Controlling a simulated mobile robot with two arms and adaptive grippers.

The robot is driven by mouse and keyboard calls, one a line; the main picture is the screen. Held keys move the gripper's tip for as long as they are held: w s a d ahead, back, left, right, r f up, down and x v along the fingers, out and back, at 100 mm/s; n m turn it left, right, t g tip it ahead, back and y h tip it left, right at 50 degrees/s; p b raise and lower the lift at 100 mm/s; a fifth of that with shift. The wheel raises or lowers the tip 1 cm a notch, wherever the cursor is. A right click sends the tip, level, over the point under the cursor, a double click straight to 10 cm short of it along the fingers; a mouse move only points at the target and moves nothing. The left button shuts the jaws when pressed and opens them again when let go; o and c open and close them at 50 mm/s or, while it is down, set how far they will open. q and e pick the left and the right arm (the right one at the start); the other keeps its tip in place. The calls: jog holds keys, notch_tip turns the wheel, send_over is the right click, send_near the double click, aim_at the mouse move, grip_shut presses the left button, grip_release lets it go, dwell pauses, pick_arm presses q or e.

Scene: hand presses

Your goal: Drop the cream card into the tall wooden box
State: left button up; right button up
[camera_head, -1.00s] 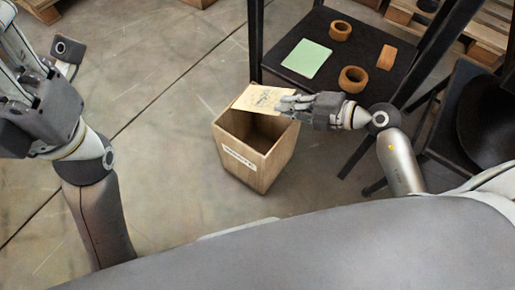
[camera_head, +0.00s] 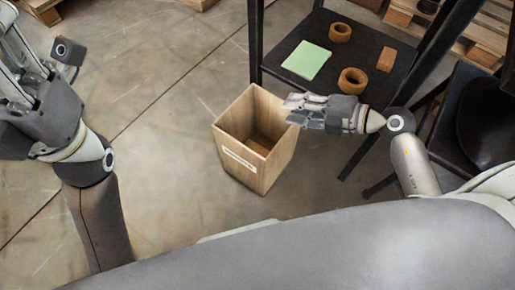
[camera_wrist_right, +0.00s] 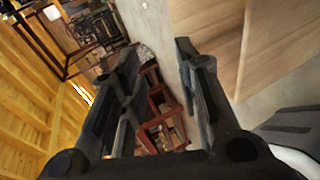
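The tall wooden box (camera_head: 265,168) stands open-topped on the floor in the middle of the head view, with a white label on its front. My right gripper (camera_head: 292,108) is at the box's right rim. In the right wrist view its fingers (camera_wrist_right: 160,85) are apart with nothing between them. A wooden panel beside them, probably the box (camera_wrist_right: 205,22), fills the upper right. The cream card is not seen in either view now; the box's inside is shadowed and only partly visible. My left gripper (camera_head: 42,58) is at the far left, fingers spread and empty.
A black chair (camera_head: 490,115) is at the right. The floor left of the box is clear.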

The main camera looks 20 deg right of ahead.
jog(key=shift+v, duration=2.35)
